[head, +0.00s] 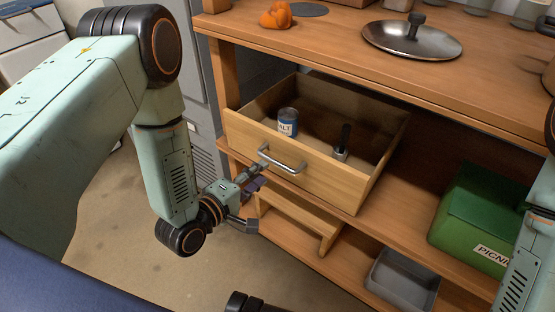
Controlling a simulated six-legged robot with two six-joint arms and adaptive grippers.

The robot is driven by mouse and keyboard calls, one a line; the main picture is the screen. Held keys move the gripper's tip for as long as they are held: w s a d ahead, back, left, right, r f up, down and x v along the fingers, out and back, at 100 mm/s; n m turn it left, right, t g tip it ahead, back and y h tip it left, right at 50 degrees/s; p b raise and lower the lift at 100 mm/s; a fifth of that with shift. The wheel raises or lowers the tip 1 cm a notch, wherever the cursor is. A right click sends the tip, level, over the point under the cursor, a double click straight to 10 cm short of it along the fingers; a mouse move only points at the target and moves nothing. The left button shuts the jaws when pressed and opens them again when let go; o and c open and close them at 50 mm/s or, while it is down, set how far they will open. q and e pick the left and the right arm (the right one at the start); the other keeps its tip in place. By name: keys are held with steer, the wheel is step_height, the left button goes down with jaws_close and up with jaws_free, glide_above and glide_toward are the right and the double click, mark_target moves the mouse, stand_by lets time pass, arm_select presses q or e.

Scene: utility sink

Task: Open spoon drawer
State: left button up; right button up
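The wooden drawer (325,184) stands pulled out from the bench, its inside showing. A silver bar handle (281,163) is on its front. Inside are a blue-and-white can (288,122) with letters reading "ALT" and a dark-handled utensil (343,142); I cannot tell whether it is a spoon. My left gripper (256,198) is just in front of the drawer, below and left of the handle. Its fingers are spread apart with nothing between them. The upper finger is close to the handle's left end; I cannot tell whether they touch.
The wooden bench top (330,50) holds a metal lid (412,40) and an orange object (275,16). Below are a small wooden stand (300,220), a green box (478,220) and a grey bin (402,280). Grey lockers stand behind. The floor front left is clear.

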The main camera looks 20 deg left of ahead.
mark_target(276, 164)
arm_select(q)
steer(key=b+x, duration=0.2)
steer(key=x, duration=0.5)
steer(key=shift+w+d+b, duration=0.2)
steer(key=shift+w+b, duration=0.1)
steer(key=shift+c, duration=0.4)
jaws_close()
stand_by(0.5)
